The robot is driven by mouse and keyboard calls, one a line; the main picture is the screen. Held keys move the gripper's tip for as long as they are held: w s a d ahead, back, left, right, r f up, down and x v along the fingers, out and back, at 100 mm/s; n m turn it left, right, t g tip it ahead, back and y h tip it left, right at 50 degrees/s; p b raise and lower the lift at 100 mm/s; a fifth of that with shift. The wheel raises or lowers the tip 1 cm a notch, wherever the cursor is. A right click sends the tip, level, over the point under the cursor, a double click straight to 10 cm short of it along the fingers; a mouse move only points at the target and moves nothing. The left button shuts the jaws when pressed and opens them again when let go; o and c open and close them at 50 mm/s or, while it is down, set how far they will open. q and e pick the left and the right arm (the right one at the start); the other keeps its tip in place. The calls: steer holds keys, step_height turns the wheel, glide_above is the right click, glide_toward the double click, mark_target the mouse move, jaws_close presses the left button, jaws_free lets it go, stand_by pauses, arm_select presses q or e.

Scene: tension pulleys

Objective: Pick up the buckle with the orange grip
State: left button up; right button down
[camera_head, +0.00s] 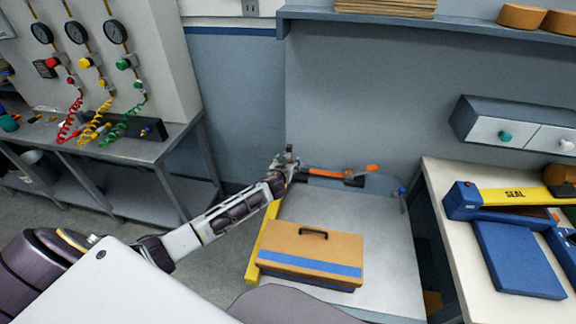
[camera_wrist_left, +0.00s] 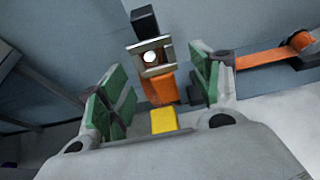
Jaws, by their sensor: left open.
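The buckle (camera_wrist_left: 152,58) shows in the left wrist view with a metal frame, a black block on top and an orange grip (camera_wrist_left: 160,88) below. My left gripper (camera_wrist_left: 162,82) is open, its green-padded fingers on either side of the orange grip. I cannot tell whether either pad touches it. In the head view my left gripper (camera_head: 286,162) is at the back left of the grey table, and the buckle is hard to make out there. An orange strap (camera_head: 325,173) runs right from beside the gripper to a black block (camera_head: 354,181). My right gripper is not in view.
A tan case (camera_head: 310,249) with a blue stripe and black handle stands on the grey table (camera_head: 385,240), below my left gripper in the picture. A yellow bar lies along the table's left edge. A bench with a blue and yellow sealer (camera_head: 505,196) stands at right.

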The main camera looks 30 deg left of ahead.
arm_select(q)
steer(key=shift+x, duration=1.45)
steer(key=c, duration=1.1)
